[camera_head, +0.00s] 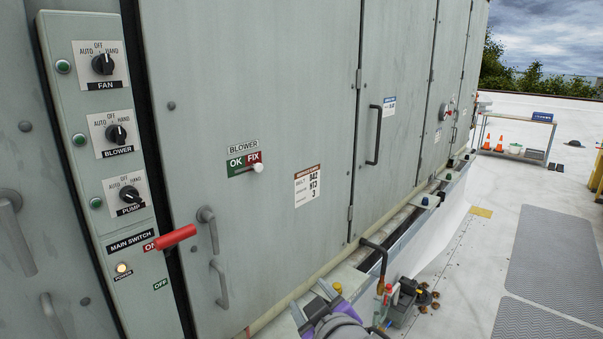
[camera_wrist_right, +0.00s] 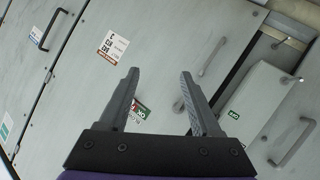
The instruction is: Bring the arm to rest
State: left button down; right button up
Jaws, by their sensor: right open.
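My right gripper (camera_head: 313,301) shows at the bottom of the head view, in front of the lower part of the grey cabinet door (camera_head: 270,80). Its fingers are apart with nothing between them. In the right wrist view my right gripper (camera_wrist_right: 160,76) faces the tilted-looking cabinet front, and one finger partly covers the green and red OK/FIX label (camera_wrist_right: 138,112). No contact with the cabinet is visible. My left gripper is in neither view.
A control panel (camera_head: 78,190) with knobs and a red main switch handle (camera_head: 175,237) at ON stands left. Door handles (camera_head: 375,135) stick out. Pipework (camera_head: 385,290) lies right of my gripper. A table (camera_head: 520,130) and cones stand far off; the roof floor is mostly clear.

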jog(key=s+d+f+m+g+h, duration=0.2)
jog(key=s+d+f+m, duration=0.15)
jog(key=d+f, duration=0.35)
jog(key=s+d+f+m+g+h, duration=0.2)
jog(key=s+d+f, duration=0.25)
jog(key=f, duration=0.35)
jog(key=s+d+f+m+g, duration=0.3)
jog(key=s+d+f+g, duration=0.1)
jog(key=s+f, duration=0.6)
notch_tip(320, 180, down, 3)
jog(key=shift+s+d+r+m, duration=0.2)
jog(key=shift+s+d+m, duration=0.15)
jog(key=shift+s+d, duration=0.1)
